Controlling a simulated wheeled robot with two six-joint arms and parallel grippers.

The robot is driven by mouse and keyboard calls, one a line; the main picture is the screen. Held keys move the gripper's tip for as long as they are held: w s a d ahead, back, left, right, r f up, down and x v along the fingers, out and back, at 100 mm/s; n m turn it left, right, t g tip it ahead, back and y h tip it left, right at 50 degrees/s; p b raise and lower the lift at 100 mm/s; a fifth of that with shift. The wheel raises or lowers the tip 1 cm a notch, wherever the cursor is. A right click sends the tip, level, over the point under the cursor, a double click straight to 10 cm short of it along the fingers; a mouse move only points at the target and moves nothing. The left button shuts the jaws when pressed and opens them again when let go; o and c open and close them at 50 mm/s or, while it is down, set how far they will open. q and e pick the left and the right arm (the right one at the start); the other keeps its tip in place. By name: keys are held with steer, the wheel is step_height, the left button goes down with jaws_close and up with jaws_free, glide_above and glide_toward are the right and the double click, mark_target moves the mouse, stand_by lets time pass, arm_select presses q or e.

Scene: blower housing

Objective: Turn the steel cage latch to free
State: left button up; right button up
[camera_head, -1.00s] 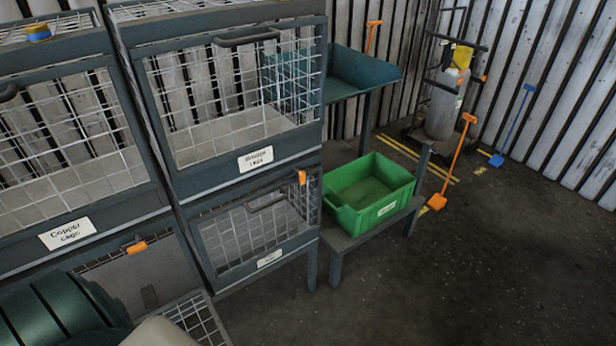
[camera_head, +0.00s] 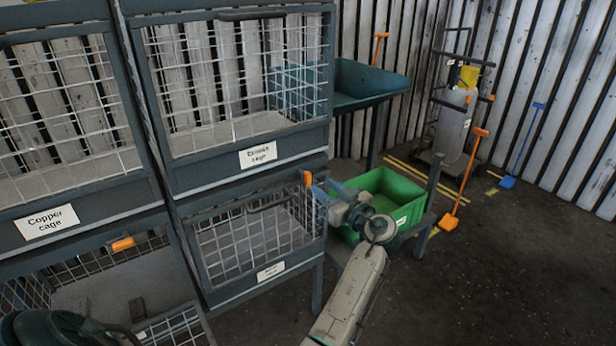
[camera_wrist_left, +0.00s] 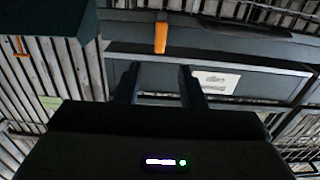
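An orange latch (camera_head: 307,178) stands upright at the top right corner of the lower right mesh cage (camera_head: 204,250). That cage's label (camera_head: 270,271) is too small to read, so I cannot confirm that it is the steel one. My left gripper (camera_head: 318,191) is just right of this latch. In the left wrist view, the two dark fingers (camera_wrist_left: 159,75) are apart with nothing between them. The orange latch (camera_wrist_left: 161,37) shows beyond their tips, between them in the picture; I see no contact. My right gripper is not in view.
Another orange latch (camera_head: 122,244), lying sideways, is on the lower left cage. The copper cage (camera_head: 90,195) is above it. A green bin (camera_head: 390,190) on a low bench is close behind my left wrist. Orange and blue long-handled tools stand farther right.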

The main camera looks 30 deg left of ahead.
mark_target(310, 176)
arm_select(q)
steer(key=p+x, duration=0.1)
steer(key=x, duration=0.8)
steer(key=shift+f, duration=0.1)
jaws_close()
